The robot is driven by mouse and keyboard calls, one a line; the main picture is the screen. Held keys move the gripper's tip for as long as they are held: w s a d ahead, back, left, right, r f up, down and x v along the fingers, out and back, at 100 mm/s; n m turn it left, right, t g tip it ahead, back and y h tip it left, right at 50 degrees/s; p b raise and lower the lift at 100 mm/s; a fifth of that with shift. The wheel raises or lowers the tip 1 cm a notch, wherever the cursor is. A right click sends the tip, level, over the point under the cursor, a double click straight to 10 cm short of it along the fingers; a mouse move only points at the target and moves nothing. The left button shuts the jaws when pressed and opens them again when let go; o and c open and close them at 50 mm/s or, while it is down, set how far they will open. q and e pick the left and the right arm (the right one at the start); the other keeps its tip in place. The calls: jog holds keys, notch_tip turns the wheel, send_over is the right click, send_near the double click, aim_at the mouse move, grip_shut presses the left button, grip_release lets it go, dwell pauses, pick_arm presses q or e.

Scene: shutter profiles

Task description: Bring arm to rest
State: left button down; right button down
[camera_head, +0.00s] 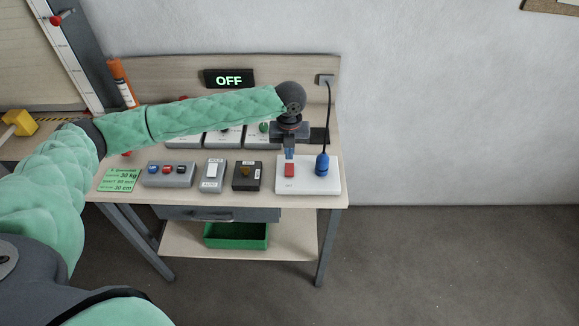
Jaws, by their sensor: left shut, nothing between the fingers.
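My left arm, in a green padded sleeve, comes in from the left and reaches over the table (328,201). My left gripper (289,157) points down, shut and empty, just above or touching the red switch (289,170) on a white base plate (309,188); I cannot tell which. A blue plug (322,164) with a black cable stands on the same plate, just right of the gripper. The display (229,79) on the back panel reads OFF in green. My right gripper is not in view.
Left of the plate are a black switch box (247,177), a grey rocker box (213,174) and a button box (168,175). More boxes stand behind, partly hidden by my arm. A green bin (236,246) sits on the lower shelf. The floor at right is clear.

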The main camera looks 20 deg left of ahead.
pick_arm(q)
jog(key=shift+r, duration=0.15)
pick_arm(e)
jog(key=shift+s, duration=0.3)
